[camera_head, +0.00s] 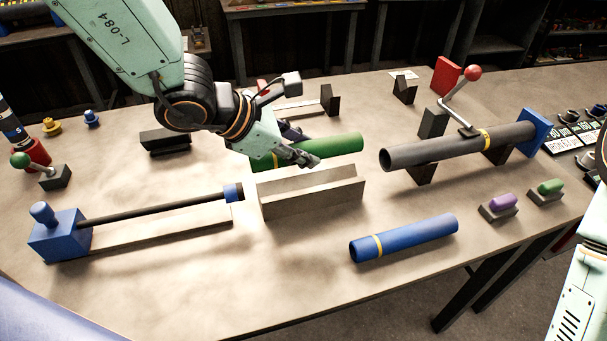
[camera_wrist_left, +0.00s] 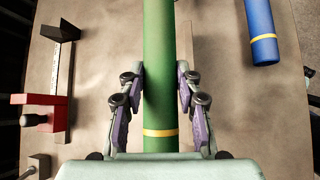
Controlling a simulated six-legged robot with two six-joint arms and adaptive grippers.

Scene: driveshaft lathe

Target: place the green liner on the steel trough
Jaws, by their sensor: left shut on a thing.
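The green liner (camera_head: 340,145) is a green tube with a yellow band near one end. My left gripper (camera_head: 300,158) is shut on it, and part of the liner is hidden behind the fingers. In the left wrist view the liner (camera_wrist_left: 158,60) runs between both fingers (camera_wrist_left: 158,112), with its yellow band close to the palm. The steel trough (camera_head: 312,197) is a long grey channel on the bench, empty where I see into it. In the head view the liner shows just behind the trough, roughly parallel to it. I cannot tell its exact height.
A blue tube (camera_head: 405,239) lies in front, right of the trough. A grey tube (camera_head: 460,147) rests on dark supports under a red-knobbed lever (camera_head: 474,73). A blue block with a dark rod (camera_head: 150,207) is at left.

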